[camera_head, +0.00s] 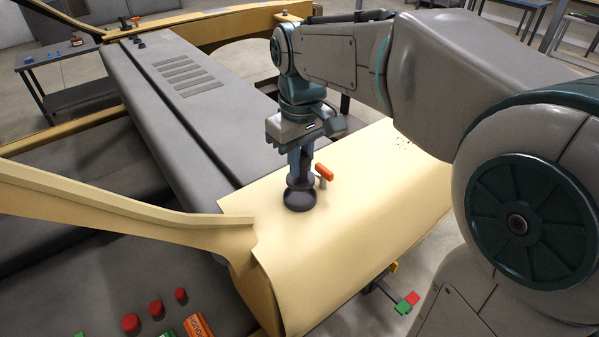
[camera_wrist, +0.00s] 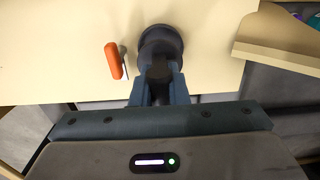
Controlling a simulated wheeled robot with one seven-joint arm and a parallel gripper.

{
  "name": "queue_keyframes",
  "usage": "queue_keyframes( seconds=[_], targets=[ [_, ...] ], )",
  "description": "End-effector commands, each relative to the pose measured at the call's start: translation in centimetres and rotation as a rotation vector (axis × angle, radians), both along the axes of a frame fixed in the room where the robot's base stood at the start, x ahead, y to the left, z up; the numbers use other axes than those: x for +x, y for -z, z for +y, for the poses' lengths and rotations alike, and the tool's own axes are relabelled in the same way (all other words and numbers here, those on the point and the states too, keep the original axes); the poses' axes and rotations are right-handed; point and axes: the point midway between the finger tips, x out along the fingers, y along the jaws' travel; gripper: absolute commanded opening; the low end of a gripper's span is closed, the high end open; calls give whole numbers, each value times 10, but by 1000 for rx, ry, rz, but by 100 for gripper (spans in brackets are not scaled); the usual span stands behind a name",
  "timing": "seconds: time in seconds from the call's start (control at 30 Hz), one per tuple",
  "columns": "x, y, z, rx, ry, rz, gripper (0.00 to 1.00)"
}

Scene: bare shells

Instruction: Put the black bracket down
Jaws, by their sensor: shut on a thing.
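My gripper (camera_head: 300,172) points down over the cream panel (camera_head: 370,215) and is shut on the black bracket (camera_head: 299,200). The bracket is a dark piece with a wide round end, which is lowest in the head view. In the wrist view my gripper's fingers (camera_wrist: 159,88) close on the narrower part of the bracket (camera_wrist: 160,42). The bracket is at the panel's surface or very close above it; I cannot tell whether it touches. The fingers hide part of it.
An orange-handled thing (camera_head: 324,172) stands on the panel close beside the bracket; it also shows in the wrist view (camera_wrist: 114,61). A cream curved beam (camera_head: 130,205) reaches the panel's left edge. Grey slab (camera_head: 170,110) lies left. The panel's right part is mostly clear.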

Motion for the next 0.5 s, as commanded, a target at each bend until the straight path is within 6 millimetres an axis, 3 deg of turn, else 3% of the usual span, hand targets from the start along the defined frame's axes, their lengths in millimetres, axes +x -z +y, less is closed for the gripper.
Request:
queue_keyframes(
  seconds=[0.3,0.5],
  targets=[
    [0,37,2,0,0,0,0],
    [1,41,2,1,1,-2,0]
  ],
)
